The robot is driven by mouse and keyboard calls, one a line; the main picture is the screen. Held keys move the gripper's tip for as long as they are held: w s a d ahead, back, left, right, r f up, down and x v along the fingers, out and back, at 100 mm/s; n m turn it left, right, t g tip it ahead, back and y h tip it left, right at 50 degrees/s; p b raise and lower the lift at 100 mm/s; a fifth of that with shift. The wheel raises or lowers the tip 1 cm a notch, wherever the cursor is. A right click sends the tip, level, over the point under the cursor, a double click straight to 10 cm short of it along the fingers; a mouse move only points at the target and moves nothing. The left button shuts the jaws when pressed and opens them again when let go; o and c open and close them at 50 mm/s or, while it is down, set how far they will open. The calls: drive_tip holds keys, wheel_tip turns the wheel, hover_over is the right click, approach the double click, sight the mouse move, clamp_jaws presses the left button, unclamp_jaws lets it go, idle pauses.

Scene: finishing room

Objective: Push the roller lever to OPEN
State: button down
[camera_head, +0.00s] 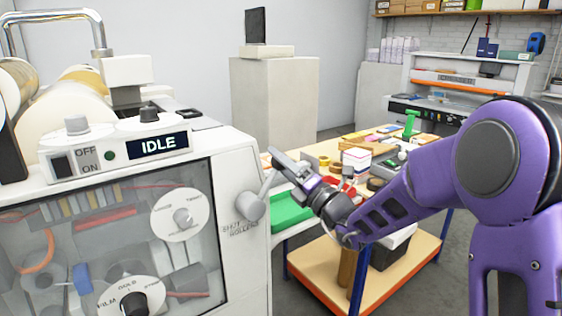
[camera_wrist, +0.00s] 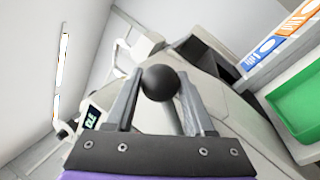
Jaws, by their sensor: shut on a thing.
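The roller lever has a grey round hub (camera_head: 250,206) on the right side of the laminating machine (camera_head: 225,165). Its arm slants up and to the right toward my gripper (camera_head: 279,162). In the wrist view a black ball knob (camera_wrist: 160,82) sits between the two fingertips of my gripper (camera_wrist: 159,76), which is shut on it. Lettering beside the hub is partly covered; "ROLLERS" is just legible, but I cannot make out an OPEN mark.
The machine's front has an IDLE display (camera_head: 158,146) and an OFF/ON switch (camera_head: 63,165). A pale pedestal (camera_head: 275,105) stands at the back.

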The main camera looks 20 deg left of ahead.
drive_tip(key=shift+f, duration=0.2)
drive_tip(key=shift+c, duration=1.3)
unclamp_jaws()
drive_tip(key=shift+r, duration=0.1)
drive_tip(key=b+v, duration=0.1)
drive_tip(key=v, duration=1.6)
drive_tip(key=shift+d, duration=0.25)
drive_tip(key=shift+s, duration=0.1)
